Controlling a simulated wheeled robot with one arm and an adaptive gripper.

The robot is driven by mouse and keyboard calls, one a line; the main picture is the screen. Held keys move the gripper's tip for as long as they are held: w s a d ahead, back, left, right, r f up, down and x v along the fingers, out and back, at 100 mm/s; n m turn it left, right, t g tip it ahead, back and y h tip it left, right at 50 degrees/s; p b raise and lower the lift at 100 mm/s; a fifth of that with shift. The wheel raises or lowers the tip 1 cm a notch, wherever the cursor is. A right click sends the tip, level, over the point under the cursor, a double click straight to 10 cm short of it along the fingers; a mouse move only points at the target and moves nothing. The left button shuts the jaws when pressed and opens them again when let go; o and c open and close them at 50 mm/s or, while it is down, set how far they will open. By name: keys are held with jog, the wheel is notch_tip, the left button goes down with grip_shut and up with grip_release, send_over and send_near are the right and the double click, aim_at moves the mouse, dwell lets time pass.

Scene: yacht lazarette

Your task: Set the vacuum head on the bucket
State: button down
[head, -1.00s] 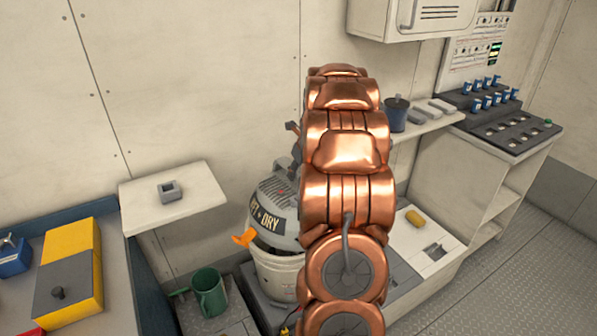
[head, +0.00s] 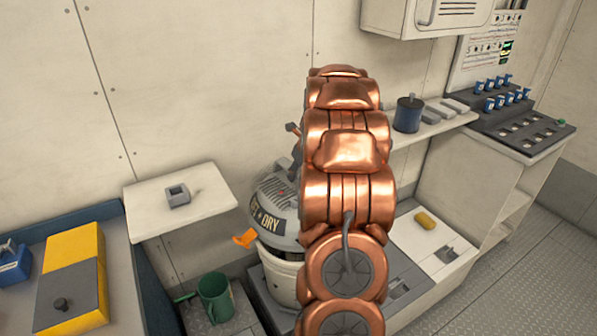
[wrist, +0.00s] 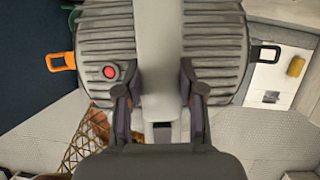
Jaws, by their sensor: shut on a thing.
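The grey vacuum head (head: 272,208) with its WET+DRY label is just above the rim of the cream bucket (head: 283,283) in the head view. Its orange latch (head: 245,238) sticks out at the left. I cannot tell whether head and bucket touch. My copper arm hides the right side of both. In the wrist view my gripper (wrist: 158,95) is shut on the pale central handle of the ribbed vacuum head (wrist: 110,45), between its two fingers. A red button (wrist: 110,72) shows on its top. The bucket is not clear in the wrist view.
A green mug (head: 214,297) stands left of the bucket. A yellow sponge-like piece (head: 425,219) lies on the counter at right.

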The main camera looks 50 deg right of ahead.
aim_at(298, 185)
jog(key=shift+f+b, duration=1.25)
jog(key=shift+f, duration=0.4)
jog(key=shift+f+p, duration=0.45)
jog(key=shift+f, duration=0.2)
jog(key=shift+p, duration=0.55)
jog(key=shift+f+p, duration=0.6)
jog(key=shift+f, duration=0.65)
dwell(1.3)
jog(key=c, duration=0.9)
grip_release()
jog(key=shift+o, duration=1.4)
jog(key=shift+s+f, duration=0.1)
